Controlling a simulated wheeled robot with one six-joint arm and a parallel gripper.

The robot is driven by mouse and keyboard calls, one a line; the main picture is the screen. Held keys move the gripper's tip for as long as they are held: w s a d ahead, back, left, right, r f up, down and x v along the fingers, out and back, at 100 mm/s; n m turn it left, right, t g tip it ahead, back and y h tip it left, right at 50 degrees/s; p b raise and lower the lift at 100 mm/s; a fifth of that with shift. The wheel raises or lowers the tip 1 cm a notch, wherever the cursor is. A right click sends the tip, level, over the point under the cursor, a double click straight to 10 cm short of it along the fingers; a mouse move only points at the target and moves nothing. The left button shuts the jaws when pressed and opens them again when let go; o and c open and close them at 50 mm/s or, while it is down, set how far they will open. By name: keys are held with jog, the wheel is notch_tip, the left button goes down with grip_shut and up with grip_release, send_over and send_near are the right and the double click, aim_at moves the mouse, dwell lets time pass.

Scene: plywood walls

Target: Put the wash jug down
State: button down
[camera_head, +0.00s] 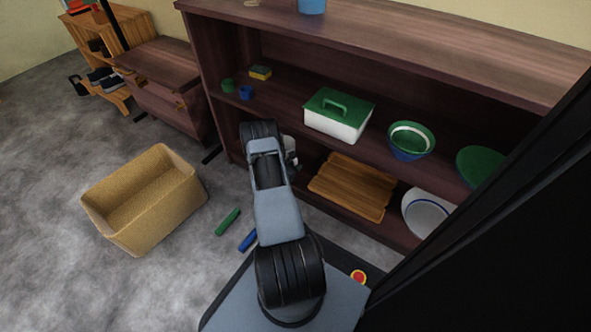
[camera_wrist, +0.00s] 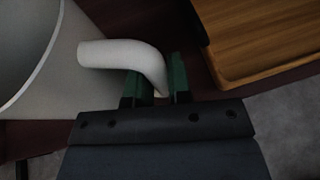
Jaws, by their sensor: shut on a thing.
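The wash jug (camera_wrist: 50,75) is pale grey-white and fills the left of the wrist view, with its wide round opening at the upper left. Its curved handle (camera_wrist: 120,53) runs into my gripper (camera_wrist: 158,85), whose green-tipped fingers are shut on it. In the head view a small part of the jug (camera_head: 290,147) shows beside my arm, in front of the shelf unit's lower opening; my arm hides the rest. I cannot tell from these views whether the jug's base touches the shelf.
The dark wooden shelf unit (camera_head: 330,30) holds a white box with green lid (camera_head: 338,118), bowls (camera_head: 409,139) and a sponge (camera_head: 260,72). A wooden tray (camera_head: 350,187) lies on the lower shelf, right of the jug. A tan basket (camera_head: 145,200) and green and blue sticks (camera_head: 228,221) lie on the floor.

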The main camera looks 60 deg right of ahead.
jog(key=shift+f, duration=0.25)
jog(key=c, duration=1.1)
grip_release()
jog(key=shift+o, duration=0.2)
jog(key=shift+r, duration=0.1)
jog(key=p+v, duration=0.5)
jog(key=v, duration=0.7)
jog(key=w+a+r+m+g+y, duration=0.15)
jog(key=a+r+m, duration=0.3)
jog(key=r, duration=0.65)
jog(key=w+a+r+m+y, duration=0.15)
jog(key=a+r+m, duration=0.35)
jog(key=r, duration=0.6)
jog(key=s+a+r+m+t+y, duration=0.3)
jog(key=a+r, duration=0.4)
jog(key=a, duration=0.5)
jog(key=s+a+r+m+t+y, duration=0.3)
jog(key=a+r+y, duration=0.4)
jog(key=a, duration=0.6)
jog(key=shift+s+r+t, duration=0.25)
jog(key=shift+s+t, duration=0.2)
jog(key=shift+s, duration=0.6)
